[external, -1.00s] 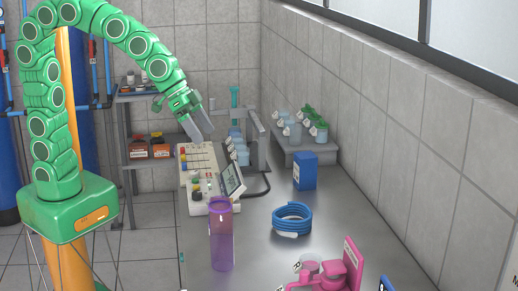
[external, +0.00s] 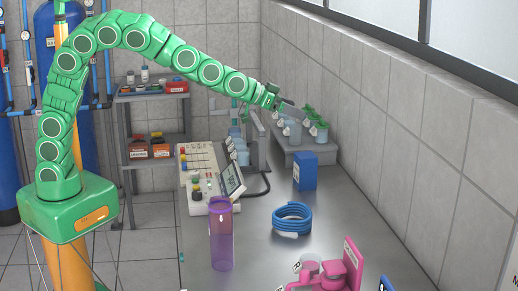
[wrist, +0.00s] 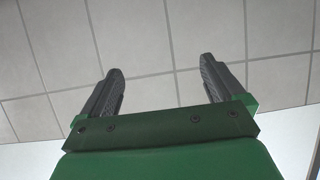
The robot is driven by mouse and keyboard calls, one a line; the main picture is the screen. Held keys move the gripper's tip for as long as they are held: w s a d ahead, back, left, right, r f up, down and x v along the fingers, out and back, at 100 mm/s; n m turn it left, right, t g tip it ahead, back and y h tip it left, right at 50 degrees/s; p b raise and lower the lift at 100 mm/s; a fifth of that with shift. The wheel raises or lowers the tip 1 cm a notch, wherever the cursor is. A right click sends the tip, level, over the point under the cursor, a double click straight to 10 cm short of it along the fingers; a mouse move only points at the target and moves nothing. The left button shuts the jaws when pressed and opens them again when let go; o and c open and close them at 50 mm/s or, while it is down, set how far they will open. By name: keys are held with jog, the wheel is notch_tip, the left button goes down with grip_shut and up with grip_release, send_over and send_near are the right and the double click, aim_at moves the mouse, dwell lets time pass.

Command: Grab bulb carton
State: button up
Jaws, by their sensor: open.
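A small upright blue box (external: 305,171), the only carton-like thing on the bench, stands near the back wall; I cannot read a label on it. My gripper (external: 290,106) is above and slightly left of the box, near the jars on the raised shelf. In the wrist view, its two dark fingers (wrist: 161,82) are spread apart with nothing between them. Only wall tiles show beyond the fingers there; the blue box is out of that view.
A blue coiled hose (external: 292,217), purple bottle (external: 221,235), control panel (external: 200,172) and pink device (external: 330,272) are on the bench (external: 262,262). The bench around the box's front is clear.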

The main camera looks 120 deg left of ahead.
aim_at(297, 156)
jog(key=shift+y, duration=0.3)
jog(key=f, duration=0.5)
jog(key=a+f, duration=0.1)
jog(key=f, duration=0.5)
jog(key=a+f, duration=0.1)
jog(key=f, duration=0.4)
jog(key=shift+s+a+f, duration=0.1)
jog(key=shift+a+f, duration=0.15)
jog(key=shift+f, duration=0.1)
jog(key=shift+x, duration=2.45)
jog(key=c, duration=1.1)
jog(key=shift+o, duration=0.2)
jog(key=shift+r, duration=0.1)
